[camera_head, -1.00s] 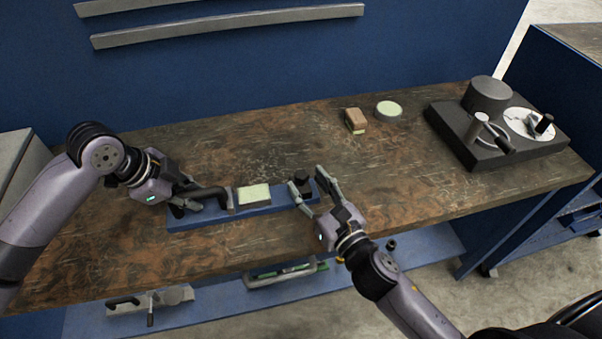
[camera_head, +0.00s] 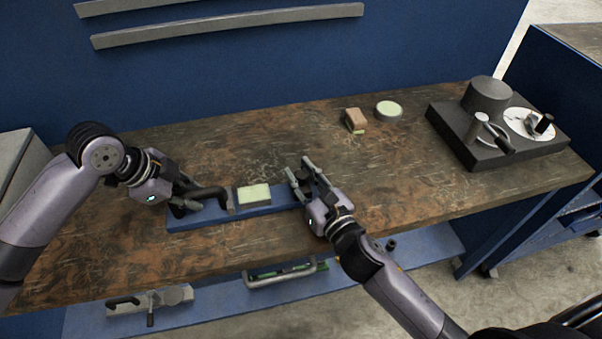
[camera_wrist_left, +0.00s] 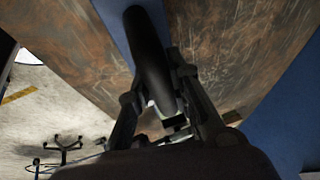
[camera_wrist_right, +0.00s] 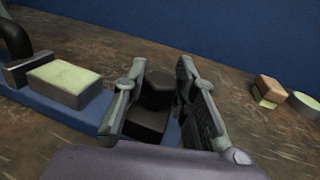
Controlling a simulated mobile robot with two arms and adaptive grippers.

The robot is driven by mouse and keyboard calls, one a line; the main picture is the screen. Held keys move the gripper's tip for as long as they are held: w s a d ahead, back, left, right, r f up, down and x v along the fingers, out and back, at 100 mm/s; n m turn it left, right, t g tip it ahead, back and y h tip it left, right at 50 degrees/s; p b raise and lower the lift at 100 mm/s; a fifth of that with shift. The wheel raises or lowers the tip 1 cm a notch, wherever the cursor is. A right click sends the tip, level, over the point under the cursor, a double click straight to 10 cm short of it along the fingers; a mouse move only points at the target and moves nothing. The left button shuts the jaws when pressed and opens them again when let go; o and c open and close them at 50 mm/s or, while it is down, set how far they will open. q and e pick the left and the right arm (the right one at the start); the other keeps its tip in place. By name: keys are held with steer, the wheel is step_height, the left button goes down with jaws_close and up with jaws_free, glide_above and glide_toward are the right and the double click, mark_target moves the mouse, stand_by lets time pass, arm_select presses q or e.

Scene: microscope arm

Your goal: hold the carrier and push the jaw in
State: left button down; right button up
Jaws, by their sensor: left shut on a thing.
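The blue carrier (camera_head: 195,220) lies on the workbench, with a dark curved handle (camera_head: 210,191) at its left end. A grey block with a pale green top (camera_head: 254,194) sits on its middle. My left gripper (camera_head: 186,203) is shut on the handle, which also shows in the left wrist view (camera_wrist_left: 148,60). A black stepped block, seemingly the jaw (camera_wrist_right: 150,108), stands at the carrier's right end. My right gripper (camera_head: 299,168) is open with its fingers on either side of this block. I cannot tell whether the fingers touch it. In the head view the gripper mostly hides it.
A brown block (camera_head: 355,118) and a round pale-topped disc (camera_head: 389,110) lie further back on the bench (camera_head: 400,165). A dark fixture (camera_head: 480,145) with posts stands at the far right. Bare bench top lies between them and the carrier.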

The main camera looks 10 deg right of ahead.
arm_select(q)
steer(key=shift+r, duration=0.1)
arm_select(e)
jaws_close()
steer(key=a, duration=0.6)
steer(key=shift+s, duration=0.1)
steer(key=o, duration=0.6)
jaws_free()
steer(key=shift+d, duration=0.1)
